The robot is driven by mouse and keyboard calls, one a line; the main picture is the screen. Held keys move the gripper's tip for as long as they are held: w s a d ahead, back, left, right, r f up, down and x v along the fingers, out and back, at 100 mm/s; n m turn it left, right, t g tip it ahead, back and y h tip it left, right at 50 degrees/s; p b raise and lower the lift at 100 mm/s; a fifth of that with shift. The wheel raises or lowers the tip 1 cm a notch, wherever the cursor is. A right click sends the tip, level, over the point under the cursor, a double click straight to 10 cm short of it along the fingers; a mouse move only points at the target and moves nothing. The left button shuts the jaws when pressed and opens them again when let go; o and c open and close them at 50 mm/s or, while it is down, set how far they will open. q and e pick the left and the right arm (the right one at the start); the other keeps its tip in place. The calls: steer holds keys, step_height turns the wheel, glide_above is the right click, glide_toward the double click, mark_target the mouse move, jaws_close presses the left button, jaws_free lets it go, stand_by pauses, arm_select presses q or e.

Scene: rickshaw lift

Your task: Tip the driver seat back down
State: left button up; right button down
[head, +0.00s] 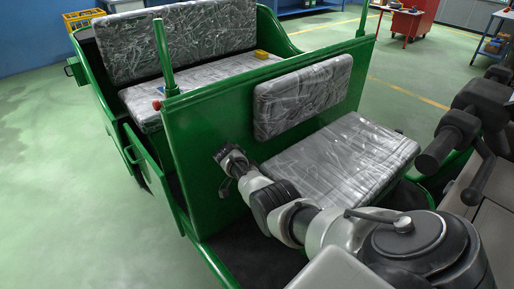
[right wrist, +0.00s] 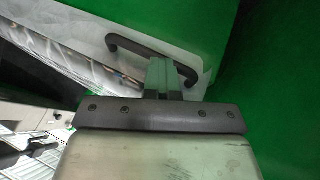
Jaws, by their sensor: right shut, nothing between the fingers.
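The driver seat cushion (head: 345,155), wrapped in clear plastic, looks roughly level in the head view, below its wrapped backrest (head: 300,95). I cannot tell whether it rests fully on its base. In the right wrist view my right gripper (right wrist: 160,68) is shut and empty, in front of a dark curved handle (right wrist: 140,46) on a pale plate (right wrist: 190,52). Wrapped plastic (right wrist: 50,42) shows left of it. My fingers hide part of the handle.
A wrapped rear bench (head: 200,75) lies behind the green panel, with a green post (head: 163,55) at the panel's left. A yellow object (head: 262,54) sits on the bench. A red cart (head: 407,25) stands far back. Green floor at left (head: 50,150) is clear.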

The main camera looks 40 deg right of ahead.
steer(key=p+v, duration=0.1)
steer(key=v, duration=0.9)
steer(key=shift+a+r+p, duration=0.2)
steer(key=shift+r+p, duration=0.15)
steer(key=shift+p, duration=0.05)
